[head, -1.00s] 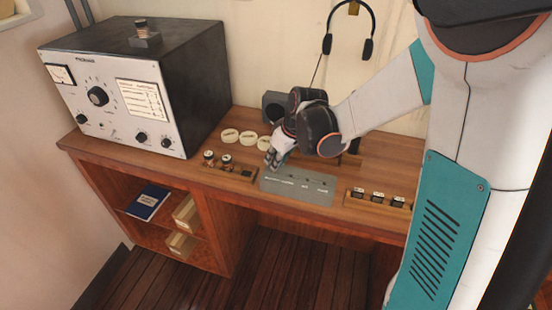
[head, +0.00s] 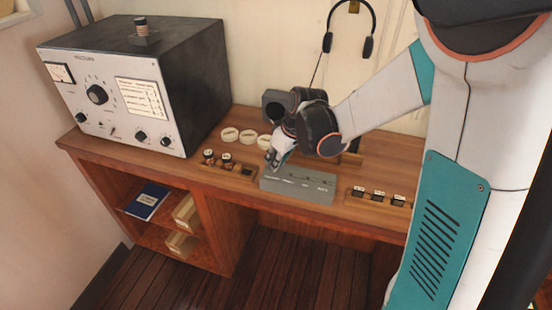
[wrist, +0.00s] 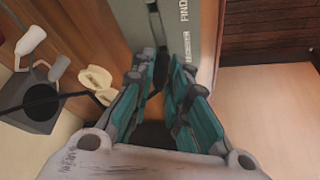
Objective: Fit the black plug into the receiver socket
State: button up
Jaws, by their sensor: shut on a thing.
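My gripper (head: 272,167) is low over the left end of a grey socket panel (head: 300,195) on the desk, its fingers pointing down. In the wrist view its teal-padded fingers (wrist: 162,62) are nearly together, shut on a narrow dark thing (wrist: 156,78), which looks like the black plug and is mostly hidden by them. The panel (wrist: 203,70) lies just beyond the fingertips, with the word RECEIVER readable beside them and FIND farther along. The receiver socket is hidden by the fingers, so I cannot tell whether the plug touches it or is in it.
A wooden rack (head: 232,172) with small dark-and-copper pieces stands left of the panel. Another rack (head: 378,200) with black pieces stands to the right. Several cream rings (head: 230,134) lie behind. A large radio set (head: 120,100) fills the desk's left end. A headset (head: 349,30) hangs on the wall.

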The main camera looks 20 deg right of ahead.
jog(key=shift+f+b, duration=0.8)
dwell(1.8)
dwell(0.3)
jog(key=o, duration=0.9)
jog(key=shift+r, duration=0.1)
jog(key=v, duration=1.2)
jog(key=shift+s, duration=0.15)
